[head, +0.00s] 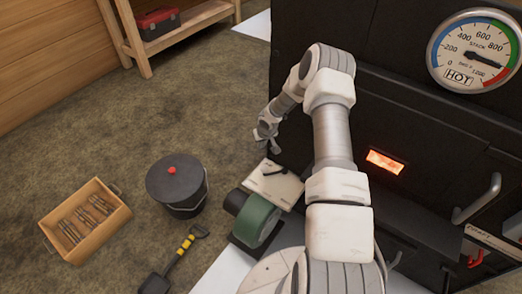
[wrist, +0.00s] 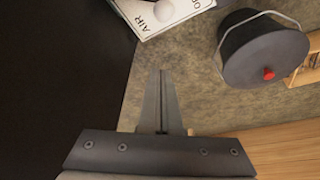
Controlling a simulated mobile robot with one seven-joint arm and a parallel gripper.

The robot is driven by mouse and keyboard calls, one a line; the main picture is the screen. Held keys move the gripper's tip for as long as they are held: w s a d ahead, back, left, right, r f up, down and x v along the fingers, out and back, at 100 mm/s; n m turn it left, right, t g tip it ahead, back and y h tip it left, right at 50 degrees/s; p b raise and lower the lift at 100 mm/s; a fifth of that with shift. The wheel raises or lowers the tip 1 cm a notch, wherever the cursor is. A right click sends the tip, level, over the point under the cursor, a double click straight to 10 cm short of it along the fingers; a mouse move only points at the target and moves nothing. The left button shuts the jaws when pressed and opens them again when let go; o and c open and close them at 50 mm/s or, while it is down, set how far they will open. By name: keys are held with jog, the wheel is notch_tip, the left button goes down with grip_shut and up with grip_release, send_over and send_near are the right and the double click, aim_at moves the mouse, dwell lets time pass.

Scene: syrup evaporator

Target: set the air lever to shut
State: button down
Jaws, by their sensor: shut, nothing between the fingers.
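The air plate (head: 272,183) is a pale panel on top of a low box beside the dark evaporator, with a dark lever (head: 275,171) lying across it. In the wrist view, part of the plate (wrist: 150,20) shows at the top edge with the word AIR and cut-off letters "OP". A round grey knob (wrist: 172,9) lies over it; the rest of the lever is out of frame. My gripper (head: 268,143) is beyond the plate in the head view, apart from the lever. Its fingers (wrist: 160,76) are together and empty over the floor.
The evaporator's dark wall (wrist: 60,60) is close by my gripper. A green cylinder (head: 257,222) sits in front of the plate. The stack gauge (head: 474,50) points past 800.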

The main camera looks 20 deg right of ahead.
jog(key=shift+s+f+b, duration=0.15)
jog(key=shift+f+b, duration=0.5)
jog(key=shift+f, duration=0.85)
jog(key=shift+s+f+b, duration=0.15)
jog(key=shift+f+b, duration=0.45)
jog(key=shift+f, duration=0.9)
jog(key=shift+s+f+b, duration=0.15)
jog(key=shift+f+b, duration=0.5)
jog(key=shift+f, duration=0.85)
jog(key=shift+s+n+p, duration=0.2)
jog(key=shift+n+p, duration=0.1)
